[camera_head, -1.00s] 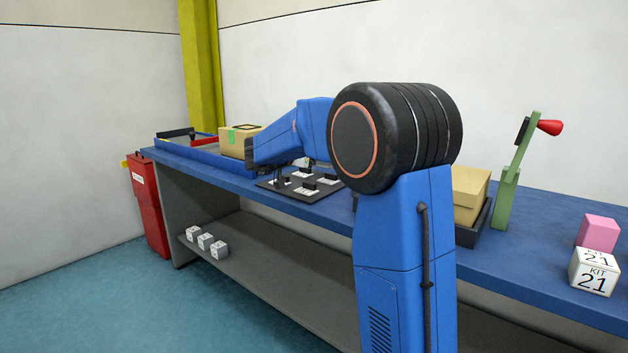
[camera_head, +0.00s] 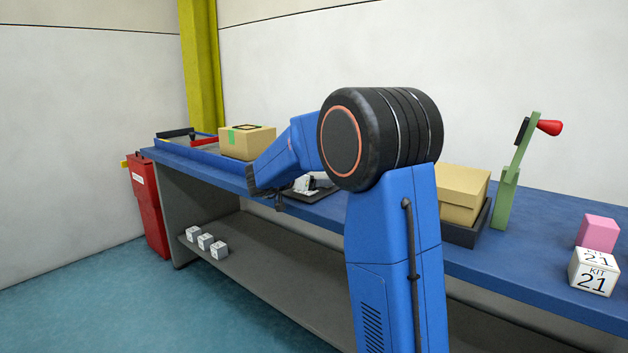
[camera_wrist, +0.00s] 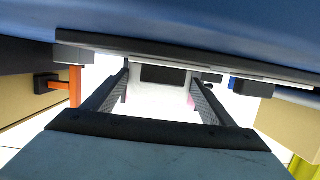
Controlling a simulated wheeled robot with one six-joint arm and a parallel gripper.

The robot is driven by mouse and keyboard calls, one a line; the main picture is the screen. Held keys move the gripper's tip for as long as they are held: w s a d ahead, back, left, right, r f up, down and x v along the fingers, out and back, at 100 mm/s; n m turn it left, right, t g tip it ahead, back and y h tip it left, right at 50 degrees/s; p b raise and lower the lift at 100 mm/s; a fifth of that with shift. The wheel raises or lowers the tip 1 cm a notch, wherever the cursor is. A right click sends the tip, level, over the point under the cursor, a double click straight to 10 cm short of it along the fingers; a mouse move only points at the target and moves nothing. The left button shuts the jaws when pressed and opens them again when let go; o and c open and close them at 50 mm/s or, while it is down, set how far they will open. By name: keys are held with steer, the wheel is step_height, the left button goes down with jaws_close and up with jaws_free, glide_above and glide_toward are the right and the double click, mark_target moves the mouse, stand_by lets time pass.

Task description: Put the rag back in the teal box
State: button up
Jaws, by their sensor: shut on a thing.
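I cannot make out a rag or a teal box in either view. My gripper (camera_head: 279,205) hangs at the front edge of the blue bench, left of the dark fixture plate. In the wrist view its two fingers (camera_wrist: 163,85) flank a small dark piece (camera_wrist: 165,74) against a pale patch. The fingers are shut on this piece, but I cannot tell what it is. My arm hides part of the bench middle.
On the blue bench (camera_head: 540,275) stand a cardboard box with green tape (camera_head: 247,143), a dark fixture plate (camera_head: 305,196), a cardboard box (camera_head: 462,192), a green lever (camera_head: 512,175), a pink block (camera_head: 598,231) and a KIT 21 cube (camera_head: 594,272). A red bin (camera_head: 149,205) stands left.

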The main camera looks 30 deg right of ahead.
steer(key=o, duration=0.9)
steer(key=shift+f, duration=0.1)
steer(key=shift+r, duration=0.2)
steer(key=v, duration=1.2)
